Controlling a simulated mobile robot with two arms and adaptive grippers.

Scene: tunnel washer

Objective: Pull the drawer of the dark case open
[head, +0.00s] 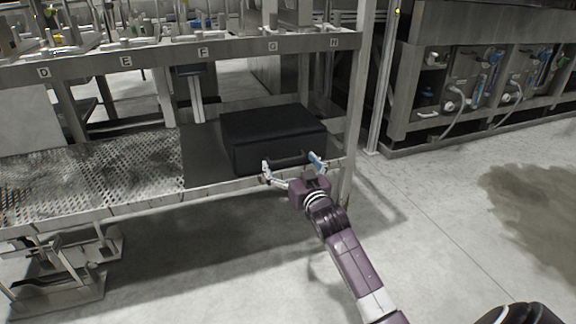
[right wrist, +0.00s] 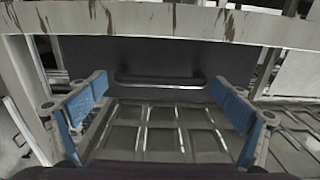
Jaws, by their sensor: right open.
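The dark case (head: 272,130) sits on the lower shelf of the rack, near its right end. In the head view its front faces me, and a dark bar handle (head: 290,158) runs along that front. The right wrist view shows the case front (right wrist: 220,60) and the handle (right wrist: 162,81) ahead, between the fingers. My right gripper (head: 293,164) is open and empty. Its two blue-padded fingers (right wrist: 160,112) stand wide apart, one toward each end of the handle. I cannot tell whether they touch the case. The drawer appears shut. My left gripper is out of view.
The rack's lower shelf has a perforated metal section (head: 90,172) left of the case. An upper shelf (head: 130,58) with lettered labels runs above. A rack post (head: 357,100) stands close right of the case. The floor (head: 230,260) in front is clear.

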